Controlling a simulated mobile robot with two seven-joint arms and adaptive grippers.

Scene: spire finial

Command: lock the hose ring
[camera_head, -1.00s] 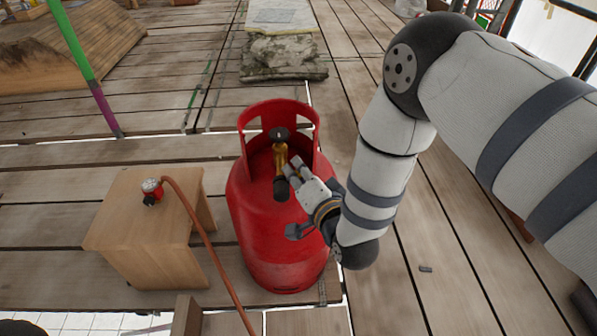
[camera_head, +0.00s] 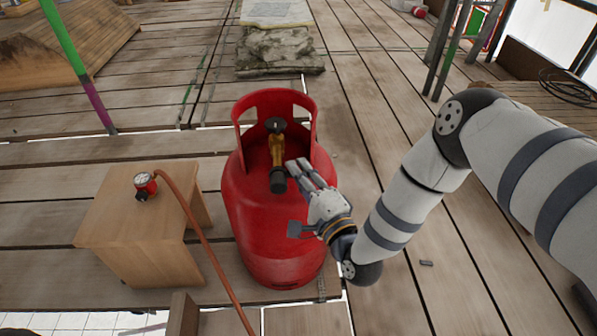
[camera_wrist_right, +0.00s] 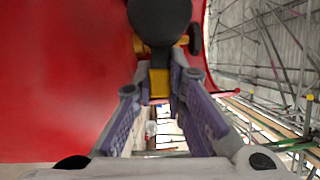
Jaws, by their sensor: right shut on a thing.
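A red gas cylinder (camera_head: 272,222) stands upright with a brass valve (camera_head: 278,152) inside its collar. The valve has a dark knob (camera_head: 275,125) on top and a black outlet end (camera_head: 278,181) towards me. My right gripper (camera_head: 298,168) is at the right side of the valve. In the wrist view its fingers (camera_wrist_right: 158,88) flank the brass valve (camera_wrist_right: 158,82), below a large dark round part (camera_wrist_right: 160,20); the exact contact is hard to see. A red regulator with a gauge (camera_head: 145,185) and an orange hose (camera_head: 205,240) sits on a wooden stool (camera_head: 130,225). I cannot make out a separate hose ring. My left gripper is out of view.
The plank floor right of the cylinder is mostly clear, with a small dark piece (camera_head: 426,263) on it. A green and purple pole (camera_head: 75,62) stands at the far left. Stacked sacks (camera_head: 280,50) lie behind the cylinder.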

